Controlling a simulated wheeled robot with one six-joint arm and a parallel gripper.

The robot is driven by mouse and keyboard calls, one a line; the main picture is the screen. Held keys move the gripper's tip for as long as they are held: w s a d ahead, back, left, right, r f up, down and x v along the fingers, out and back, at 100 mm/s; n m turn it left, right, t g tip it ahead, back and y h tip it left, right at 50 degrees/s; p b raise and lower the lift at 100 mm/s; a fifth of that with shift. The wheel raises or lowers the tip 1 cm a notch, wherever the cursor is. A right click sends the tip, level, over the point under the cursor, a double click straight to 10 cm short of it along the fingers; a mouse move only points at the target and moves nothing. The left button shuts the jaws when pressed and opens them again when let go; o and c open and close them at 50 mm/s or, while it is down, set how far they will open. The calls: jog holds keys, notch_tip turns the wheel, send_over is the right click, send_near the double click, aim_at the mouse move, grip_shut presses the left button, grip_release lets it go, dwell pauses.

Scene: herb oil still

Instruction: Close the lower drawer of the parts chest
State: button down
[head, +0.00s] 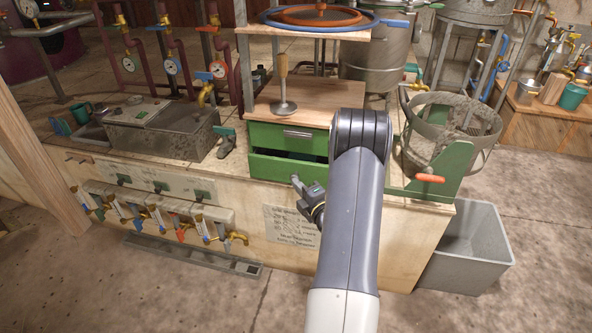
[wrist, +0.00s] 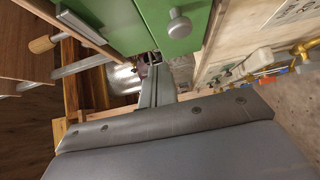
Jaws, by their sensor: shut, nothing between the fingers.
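The green parts chest (head: 262,133) with a wooden top stands on the bench in the head view. Its upper drawer with a bar handle (head: 298,134) looks shut. The lower drawer (head: 268,170) is pulled out some way, with a dark gap showing above its front. In the wrist view its green front (wrist: 160,35) carries a round grey knob (wrist: 178,24). My gripper (head: 297,181) is shut and empty, close to the lower drawer's front; its fingers also show beside the green front in the wrist view (wrist: 154,60). I cannot tell whether they touch it.
A wooden-handled tool with a metal disc (head: 284,92) stands on the chest. Valves and taps (head: 160,210) line the bench front. A grey bin (head: 470,255) stands at its right end.

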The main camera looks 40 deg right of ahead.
aim_at(303, 165)
jog(key=shift+w+d, duration=0.55)
jog(key=shift+w, duration=0.5)
jog(key=shift+w+d, duration=0.55)
jog(key=shift+w, duration=0.55)
jog(key=shift+w+d, duration=0.55)
jog(key=shift+w, duration=0.5)
jog(key=w+d+b, duration=0.2)
jog(key=d, duration=0.1)
jog(key=shift+w+f+b, duration=0.2)
jog(key=shift+w+b, duration=0.1)
jog(key=shift+b, duration=0.1)
jog(key=shift+w+d+r, duration=0.15)
jog(key=shift+d, duration=0.1)
jog(key=shift+r, duration=0.25)
jog(key=shift+d, duration=0.1)
